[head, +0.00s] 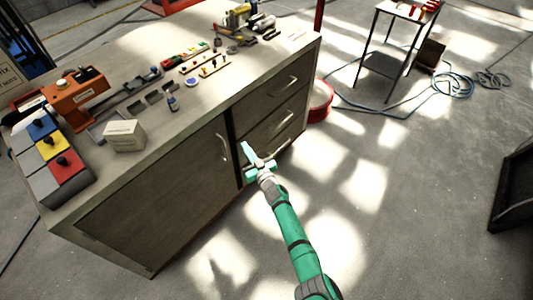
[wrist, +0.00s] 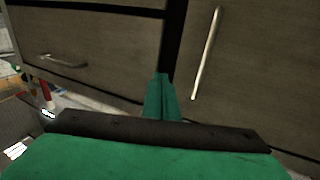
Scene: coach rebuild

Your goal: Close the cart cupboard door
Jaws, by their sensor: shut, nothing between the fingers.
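The cupboard door (head: 165,200) is the wide dark-wood panel on the left of the cart (head: 185,110) front, with an upright bar handle (head: 222,147) near its right edge. The door looks flush or nearly so; a dark upright gap separates it from the drawers, and I cannot tell if it is slightly ajar. In the wrist view, the door (wrist: 255,75) and its handle (wrist: 207,52) are on the right. My green gripper (head: 246,150) is shut and empty, in front of the gap just right of the handle. Its fingertips (wrist: 160,80) point at the gap; contact cannot be told.
Stacked drawers (head: 270,125) with bar handles fill the cart's right side and look shut. Tools and boxes crowd the cart top. A red round tub (head: 320,100) stands beyond the cart's right end. Blue hose (head: 450,85) lies by a small table (head: 385,62). Floor in front is clear.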

